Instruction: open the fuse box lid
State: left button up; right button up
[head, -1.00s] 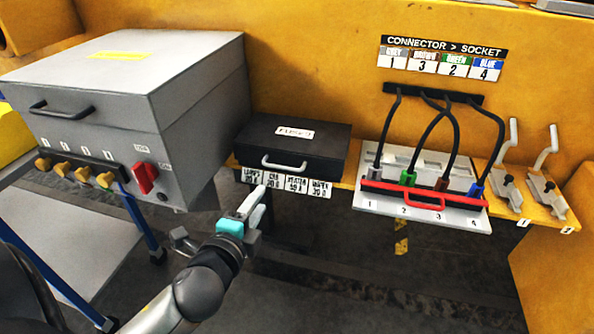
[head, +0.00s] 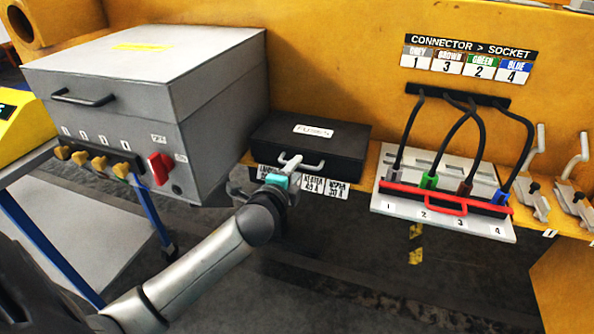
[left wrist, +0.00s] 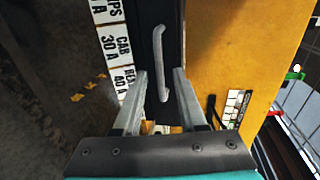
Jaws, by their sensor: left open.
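The black fuse box (head: 335,146) sits on the yellow ledge with its lid shut and a white "FUSES" label (head: 313,131) on top. A light grey handle (head: 314,165) is on its front; it also shows in the left wrist view (left wrist: 160,50). My left gripper (head: 291,162) is at the front of the box, over the left part of the handle. In the left wrist view the gripper (left wrist: 157,85) is open, and the handle's near end lies between its two fingers, with no visible grip. My right gripper is not in view.
A large grey cabinet (head: 190,95) with a red switch (head: 160,168) stands close on the left. Fuse rating labels (head: 313,184) hang below the box. A connector panel with a red bar (head: 445,200) and cables is on the right.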

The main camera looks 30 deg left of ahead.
pick_arm(q)
jog(key=shift+x, duration=0.8)
grip_shut()
dwell(1.0)
